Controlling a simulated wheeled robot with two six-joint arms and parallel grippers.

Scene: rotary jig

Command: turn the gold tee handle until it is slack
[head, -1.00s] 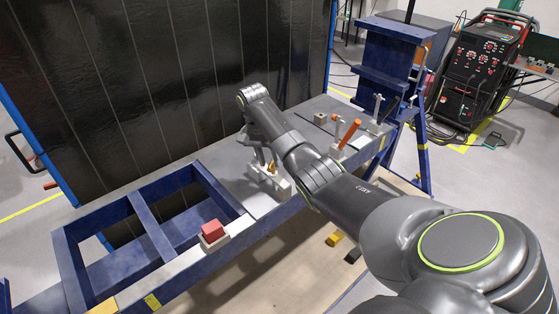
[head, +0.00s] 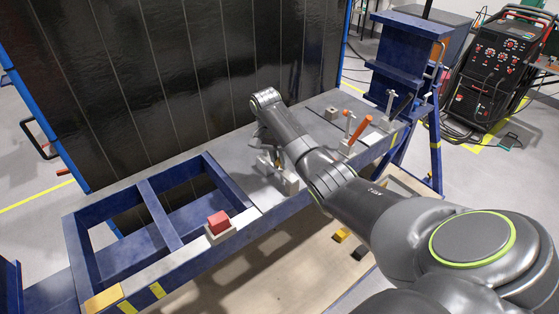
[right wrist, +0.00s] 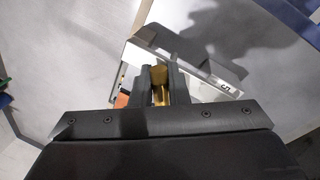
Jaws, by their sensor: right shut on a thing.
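The gold tee handle (right wrist: 159,76) shows in the right wrist view between the two dark fingers of my right gripper (right wrist: 158,84). The fingers are shut on it from both sides. Its lower part is partly hidden by the fingers and gripper body. In the head view my right gripper (head: 272,152) points down at a light grey clamp block (head: 290,184) on the bench, and the handle is mostly hidden by the gripper and too small to make out. My left gripper is not in view.
A red block (head: 218,222) sits in a grey holder left of the clamp. An orange handle (head: 362,128) and a grey post (head: 390,100) stand to the right. A blue open frame (head: 150,212) fills the bench's left. A dark curtain (head: 190,80) stands behind.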

